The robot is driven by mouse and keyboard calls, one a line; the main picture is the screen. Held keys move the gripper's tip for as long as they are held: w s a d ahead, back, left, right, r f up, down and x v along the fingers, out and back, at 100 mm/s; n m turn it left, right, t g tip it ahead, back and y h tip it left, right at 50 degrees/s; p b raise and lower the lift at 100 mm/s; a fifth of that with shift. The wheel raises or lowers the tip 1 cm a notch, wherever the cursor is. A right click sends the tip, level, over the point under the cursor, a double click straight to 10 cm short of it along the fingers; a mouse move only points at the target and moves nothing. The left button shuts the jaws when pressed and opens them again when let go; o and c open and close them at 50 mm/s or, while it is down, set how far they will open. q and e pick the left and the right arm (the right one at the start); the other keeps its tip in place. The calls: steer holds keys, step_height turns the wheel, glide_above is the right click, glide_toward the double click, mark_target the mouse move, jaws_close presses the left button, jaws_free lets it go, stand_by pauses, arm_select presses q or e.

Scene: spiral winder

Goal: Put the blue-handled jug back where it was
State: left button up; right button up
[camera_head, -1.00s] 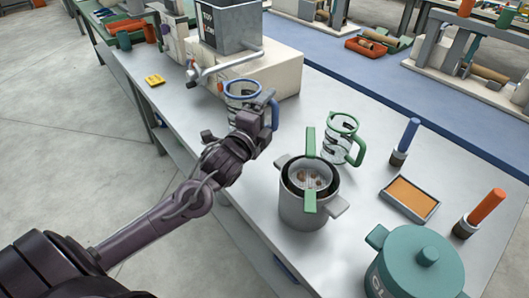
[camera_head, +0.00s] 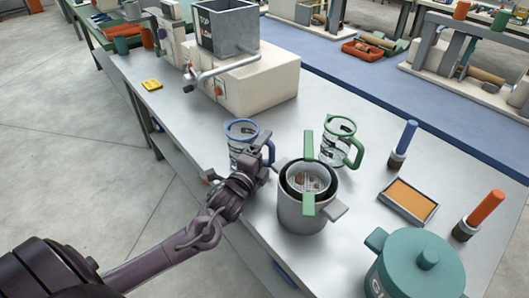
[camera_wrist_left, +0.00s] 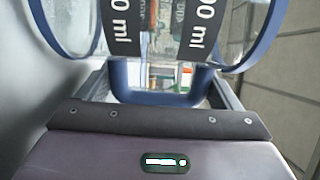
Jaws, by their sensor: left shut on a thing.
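The blue-handled jug (camera_head: 240,128) is a clear jug with a blue rim, standing upright at the left edge of the table in the head view. My left gripper (camera_head: 258,160) is shut on its blue handle (camera_wrist_left: 160,98), which lies between the fingers in the left wrist view. Dark "ml" labels show on the jug wall there. The gripper hides part of the jug in the head view, so I cannot tell whether its base touches the table. My right gripper is not in view.
A grey pot (camera_head: 303,212) with green bars stands just right of my gripper. The green-handled jug (camera_head: 340,140) is behind it. A cream machine with a crank (camera_head: 228,72) stands at the back. A teal lidded pot (camera_head: 418,266) is at front right. Table (camera_head: 175,118) left of the jug is clear.

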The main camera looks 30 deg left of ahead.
arm_select(q)
steer(key=shift+f, duration=0.1)
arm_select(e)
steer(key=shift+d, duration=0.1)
arm_select(q)
steer(key=o, duration=1.4)
steer(key=shift+c, duration=0.2)
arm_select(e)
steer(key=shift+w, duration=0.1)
arm_select(q)
steer(key=shift+s, duration=0.1)
steer(key=s, duration=1.1)
steer(key=shift+s+d, duration=0.1)
steer(key=shift+s, duration=0.25)
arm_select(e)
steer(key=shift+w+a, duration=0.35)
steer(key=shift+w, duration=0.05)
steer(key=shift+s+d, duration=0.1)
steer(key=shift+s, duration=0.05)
